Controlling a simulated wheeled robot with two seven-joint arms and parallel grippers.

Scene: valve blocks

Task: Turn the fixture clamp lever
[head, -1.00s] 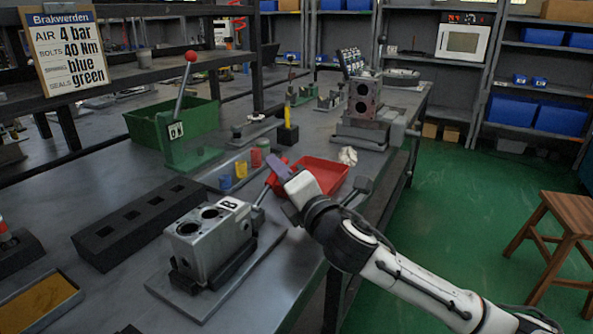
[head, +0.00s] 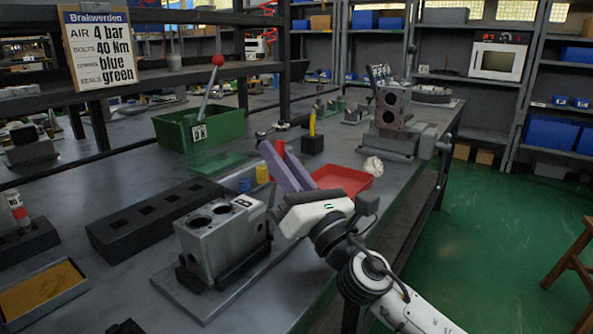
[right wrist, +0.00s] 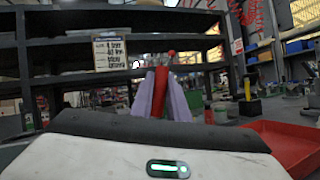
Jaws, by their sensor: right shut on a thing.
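The metal valve block marked B (head: 212,244) sits clamped on a grey fixture plate (head: 192,300) at the front of the bench. The clamp lever (head: 271,190) rises at its right rear side, mostly hidden by my gripper. My right gripper (head: 279,160), with purple fingers, comes in from the right beside the block, fingers pointing up and away. It is shut on the lever's red grip, which shows between the purple fingers in the right wrist view (right wrist: 160,92). My left gripper is not in view.
A green fixture with a red-knobbed lever (head: 210,88) stands behind, by a green bin (head: 228,122). A red tray (head: 345,181) lies right of my fingers. Yellow (head: 262,174) and blue (head: 244,185) pieces stand close left. A black slotted rack (head: 150,218) lies left of the block.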

